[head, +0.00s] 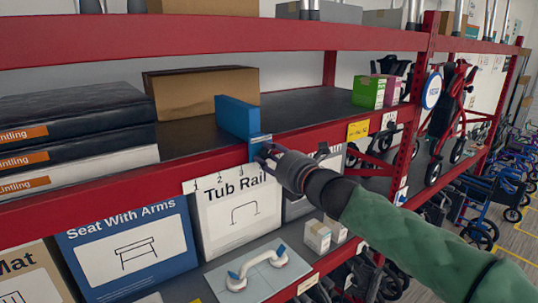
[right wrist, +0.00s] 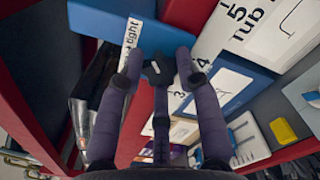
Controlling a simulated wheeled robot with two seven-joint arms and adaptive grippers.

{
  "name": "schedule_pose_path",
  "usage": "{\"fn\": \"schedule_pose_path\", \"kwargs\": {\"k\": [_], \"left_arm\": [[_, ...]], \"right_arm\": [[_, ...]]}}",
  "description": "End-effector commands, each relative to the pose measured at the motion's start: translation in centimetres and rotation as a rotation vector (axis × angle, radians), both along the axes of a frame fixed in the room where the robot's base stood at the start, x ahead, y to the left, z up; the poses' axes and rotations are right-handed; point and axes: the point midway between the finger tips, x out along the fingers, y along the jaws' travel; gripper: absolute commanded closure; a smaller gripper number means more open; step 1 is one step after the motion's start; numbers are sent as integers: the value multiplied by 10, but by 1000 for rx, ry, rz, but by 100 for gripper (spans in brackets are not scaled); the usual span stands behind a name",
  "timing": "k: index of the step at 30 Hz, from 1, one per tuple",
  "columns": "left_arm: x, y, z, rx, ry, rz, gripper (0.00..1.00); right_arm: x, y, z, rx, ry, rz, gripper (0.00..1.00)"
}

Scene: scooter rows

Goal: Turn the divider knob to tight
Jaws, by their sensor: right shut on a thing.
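The blue divider (head: 237,118) stands upright on the upper shelf, with its front end over the red rail. In the right wrist view the divider (right wrist: 95,20) carries a white label (right wrist: 132,32) whose readable word looks like "tight". My right gripper (head: 266,156) is at the divider's front end, at the rail. Its fingers (right wrist: 158,75) close around a small dark knob (right wrist: 158,70). The knob's pointing direction is mostly hidden by the fingers, so its setting cannot be told. My left gripper is not in view.
Black boxes (head: 75,125) and a brown carton (head: 200,88) lie left of the divider. Green and pink boxes (head: 368,92) stand on the right. The shelf between is clear.

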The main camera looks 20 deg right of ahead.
Motion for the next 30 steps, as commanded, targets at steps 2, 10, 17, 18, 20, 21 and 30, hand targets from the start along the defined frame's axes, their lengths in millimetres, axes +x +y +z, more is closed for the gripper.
{"fn": "schedule_pose_path", "kwargs": {"k": [2,10,17,18,20,21,30], "left_arm": [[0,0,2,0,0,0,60],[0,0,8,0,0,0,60],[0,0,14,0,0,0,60],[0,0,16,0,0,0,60],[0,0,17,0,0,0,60],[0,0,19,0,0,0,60],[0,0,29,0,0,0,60]], "right_arm": [[1,1,-2,67,30,1,98],[0,1,-2,308,117,0,98],[1,1,-2,513,193,-1,98],[1,1,-2,550,206,-1,98],[1,1,-2,602,225,-1,98],[1,1,-2,639,238,-1,98],[1,1,-2,906,337,-2,98]]}}
